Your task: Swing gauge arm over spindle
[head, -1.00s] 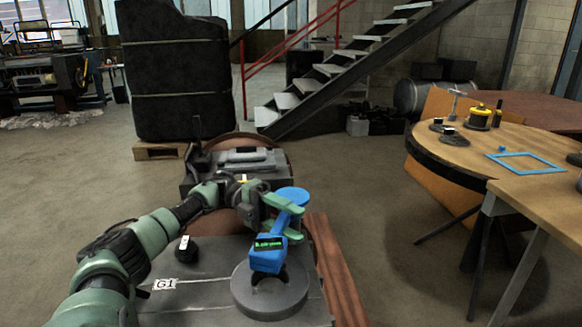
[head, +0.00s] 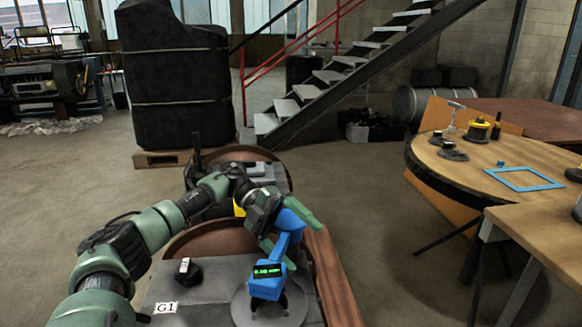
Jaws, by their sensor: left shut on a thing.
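The blue gauge arm (head: 290,226) stands at the right side of the grey bench unit. Its blue head with a lit green display (head: 267,271) hangs over a grey round disc (head: 241,306) at the bottom of the head view. My left gripper (head: 301,247) is shut on the gauge arm, with one green finger on each side of it. The gripper hides part of the arm's far end. I cannot clearly make out the spindle under the gauge head. My right gripper is not in view.
A black knob (head: 187,271) and a "G1" label (head: 165,308) sit left of the disc. A reddish-brown rail (head: 335,280) runs along the right. A round wooden table (head: 470,177) holding a blue frame (head: 523,179) stands farther right, with open floor between.

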